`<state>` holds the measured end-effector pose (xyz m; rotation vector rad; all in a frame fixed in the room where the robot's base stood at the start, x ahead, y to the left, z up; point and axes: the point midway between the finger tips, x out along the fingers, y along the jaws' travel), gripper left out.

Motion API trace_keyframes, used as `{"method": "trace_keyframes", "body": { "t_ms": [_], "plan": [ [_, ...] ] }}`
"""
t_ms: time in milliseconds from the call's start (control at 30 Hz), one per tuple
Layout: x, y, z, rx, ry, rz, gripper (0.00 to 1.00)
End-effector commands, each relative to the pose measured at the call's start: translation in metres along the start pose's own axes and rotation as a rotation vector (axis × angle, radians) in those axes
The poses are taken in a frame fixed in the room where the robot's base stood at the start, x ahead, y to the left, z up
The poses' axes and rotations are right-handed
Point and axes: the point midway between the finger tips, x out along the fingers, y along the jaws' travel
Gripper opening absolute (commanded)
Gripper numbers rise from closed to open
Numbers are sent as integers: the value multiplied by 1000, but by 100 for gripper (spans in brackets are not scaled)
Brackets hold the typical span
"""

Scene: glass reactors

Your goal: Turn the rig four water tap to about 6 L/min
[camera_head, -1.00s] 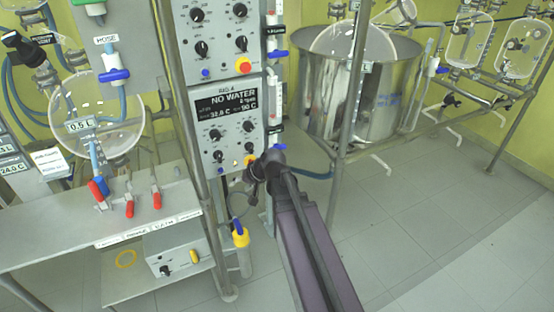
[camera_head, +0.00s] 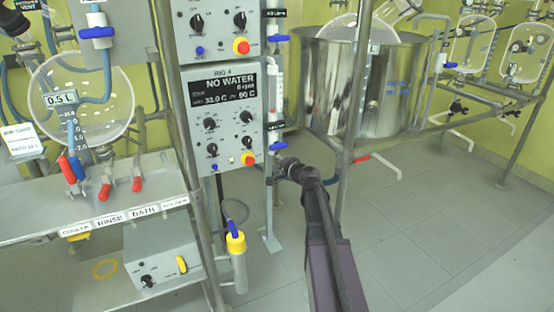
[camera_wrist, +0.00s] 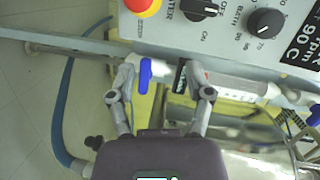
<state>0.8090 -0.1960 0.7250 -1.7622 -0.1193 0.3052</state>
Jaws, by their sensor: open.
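The rig four water tap has a blue handle (camera_head: 278,146) below a clear upright flow tube (camera_head: 275,92) on the right side of the rig 4 control box (camera_head: 223,118). The box display reads NO WATER. My gripper (camera_head: 284,166) is just below the tap in the head view. In the wrist view the blue handle (camera_wrist: 145,74) lies between the open fingers of my gripper (camera_wrist: 162,80), nearer the left finger. I cannot tell whether that finger touches it. The flow tube (camera_wrist: 235,84) runs off to the right there. The flow reading is too small to read.
A large steel vessel (camera_head: 370,90) stands behind to the right, near a metal post (camera_head: 352,100). A steel bench (camera_head: 100,215) with red-handled valves (camera_head: 137,184) is at the left. A yellow-topped cylinder (camera_head: 237,262) stands below the box.

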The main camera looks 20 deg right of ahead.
Motion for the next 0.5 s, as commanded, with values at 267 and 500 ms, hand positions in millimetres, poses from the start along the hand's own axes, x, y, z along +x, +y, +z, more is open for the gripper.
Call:
{"method": "trace_keyframes", "body": {
  "t_ms": [267,500],
  "plan": [
    [-1,44,-60,147,169,-89,66],
    [-5,53,-80,200,226,-117,66]
  ]
}}
